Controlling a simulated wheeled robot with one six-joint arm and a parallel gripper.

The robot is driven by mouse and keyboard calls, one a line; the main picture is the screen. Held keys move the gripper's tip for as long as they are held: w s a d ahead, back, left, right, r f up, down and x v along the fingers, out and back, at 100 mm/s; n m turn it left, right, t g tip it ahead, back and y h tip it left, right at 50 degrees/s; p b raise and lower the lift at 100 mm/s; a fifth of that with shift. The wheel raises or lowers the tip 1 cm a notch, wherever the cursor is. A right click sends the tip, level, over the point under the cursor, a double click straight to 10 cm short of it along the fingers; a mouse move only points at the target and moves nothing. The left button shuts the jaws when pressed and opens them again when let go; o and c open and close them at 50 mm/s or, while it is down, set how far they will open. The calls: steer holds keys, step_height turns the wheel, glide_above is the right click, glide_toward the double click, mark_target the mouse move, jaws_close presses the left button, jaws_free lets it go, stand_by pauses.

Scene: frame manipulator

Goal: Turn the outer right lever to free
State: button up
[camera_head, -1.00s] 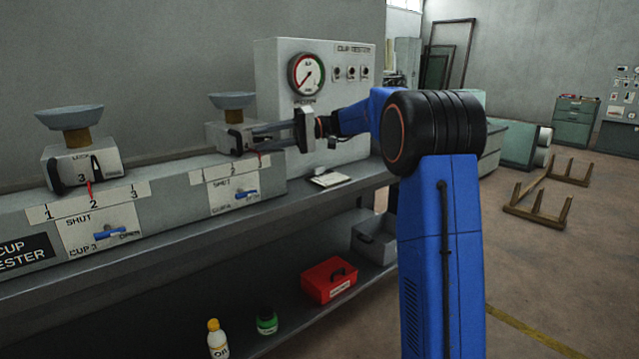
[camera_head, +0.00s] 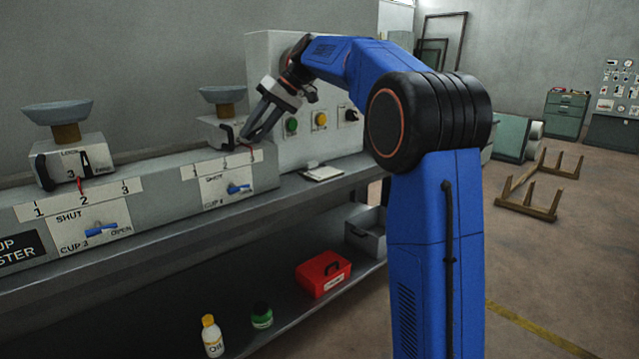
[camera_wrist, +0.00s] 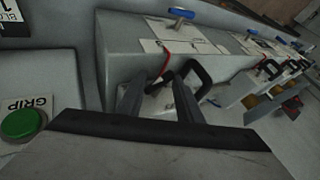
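The right-hand cup block (camera_head: 208,128) stands on the long grey housing, with a grey dish on top. My gripper (camera_head: 246,138) points down at its right side and hides the outer right lever in the head view. In the wrist view, my gripper (camera_wrist: 158,102) has its two fingers apart. A small black lever part (camera_wrist: 165,78) shows between them, beside a red pointer (camera_wrist: 164,62). A black C-shaped handle (camera_wrist: 200,76) shows just right of the right finger. I cannot tell whether either finger touches a lever.
The left cup block (camera_head: 75,160) stands further left, with a lever on its side. Blue shut/open handles (camera_head: 238,188) sit on the housing front. The tester panel (camera_head: 330,135) with buttons stands behind. A red box (camera_head: 323,274) and bottles stand on the lower shelf.

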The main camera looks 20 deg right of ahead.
steer(key=h, duration=0.3)
steer(key=n+t+h, duration=0.1)
steer(key=h, duration=0.1)
steer(key=shift+s+a, duration=0.1)
steer(key=shift+a, duration=0.2)
steer(key=shift+v, duration=8.8)
steer(key=s+d+f+m, duration=0.1)
steer(key=s+f, duration=0.9)
steer(key=s, duration=0.2)
steer(key=s+d+f+m+h, duration=0.1)
steer(key=s+f+m, duration=0.1)
steer(key=s+f, duration=0.9)
steer(key=shift+s+d+f+m+t, duration=0.2)
steer(key=shift+s+d+m+t, duration=0.15)
steer(key=shift+s, duration=0.65)
steer(key=shift+a, duration=0.1)
steer(key=shift+c, duration=0.6)
